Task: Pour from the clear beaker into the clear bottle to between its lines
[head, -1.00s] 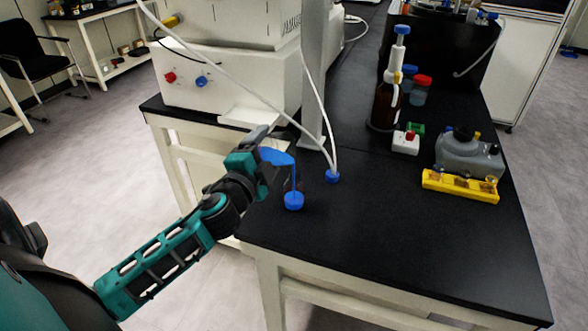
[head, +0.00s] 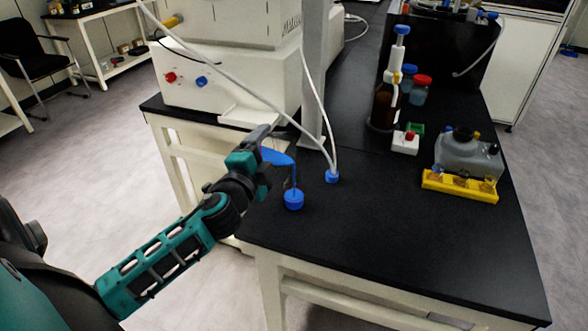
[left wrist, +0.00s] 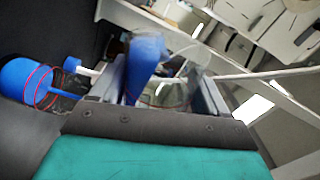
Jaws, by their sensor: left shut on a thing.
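My left gripper (head: 266,168) is shut on the clear beaker, which is tipped over with blue liquid (head: 277,157) at its lip. The beaker's liquid also shows between the fingers in the left wrist view (left wrist: 145,62). A thin blue stream runs down from the lip into the clear bottle (head: 293,201), which stands on the black bench near its left edge. The bottle holds blue liquid. In the left wrist view the bottle (left wrist: 40,82) shows two red lines around it; the exact level against them is hard to tell. My right gripper is out of view.
A blue-based fitting (head: 332,176) with white tubes stands just right of the bottle, close to a grey post (head: 313,85). A yellow rack (head: 459,186) and a grey container (head: 468,156) stand at the right. The front middle of the bench is clear.

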